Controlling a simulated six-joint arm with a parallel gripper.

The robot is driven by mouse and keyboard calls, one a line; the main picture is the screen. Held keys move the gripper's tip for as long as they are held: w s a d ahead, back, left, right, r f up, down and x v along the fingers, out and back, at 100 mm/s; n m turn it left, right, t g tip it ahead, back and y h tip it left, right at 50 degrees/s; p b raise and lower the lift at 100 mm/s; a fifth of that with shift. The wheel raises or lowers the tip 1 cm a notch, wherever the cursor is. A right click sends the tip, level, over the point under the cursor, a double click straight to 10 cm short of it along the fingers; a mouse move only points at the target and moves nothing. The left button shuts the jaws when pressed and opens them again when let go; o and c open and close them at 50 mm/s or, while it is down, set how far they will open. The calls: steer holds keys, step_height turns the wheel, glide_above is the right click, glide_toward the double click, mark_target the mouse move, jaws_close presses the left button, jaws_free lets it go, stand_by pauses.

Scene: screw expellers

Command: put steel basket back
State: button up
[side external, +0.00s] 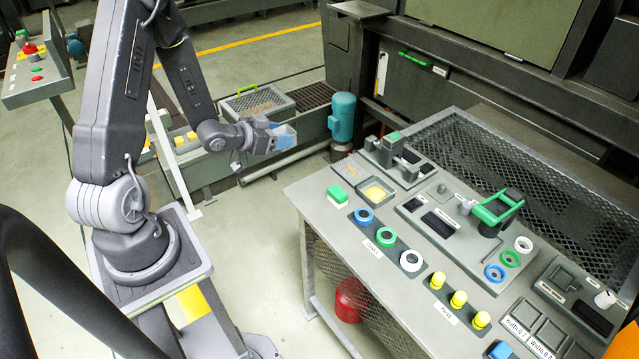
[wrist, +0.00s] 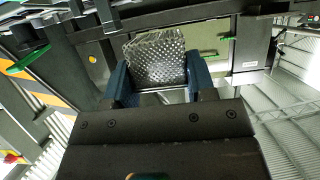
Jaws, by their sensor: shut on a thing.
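My gripper (side external: 283,136) is stretched out over the floor gap to the left of the grey workbench, well above the floor. Its blue fingers also show in the wrist view (wrist: 158,82), one on each side of a shiny, dimpled steel basket (wrist: 157,58). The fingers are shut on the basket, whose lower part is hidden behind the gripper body. In the side view the basket is small and mostly hidden by the fingers.
A mesh-walled tray with a green handle (side external: 257,104) sits behind my gripper. A teal motor (side external: 342,117) stands to its right. The workbench (side external: 312,192) carries fixtures, coloured rings and yellow knobs. A red round object (side external: 351,300) is underneath. Open floor lies between arm and bench.

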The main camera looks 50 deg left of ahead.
steer(key=s, duration=0.2)
glide_above(314, 186)
step_height(314, 186, down, 7)
steer(key=shift+r, duration=0.1)
steer(key=shift+f, duration=2.05)
steer(key=shift+f, duration=0.1)
steer(key=o, duration=0.9)
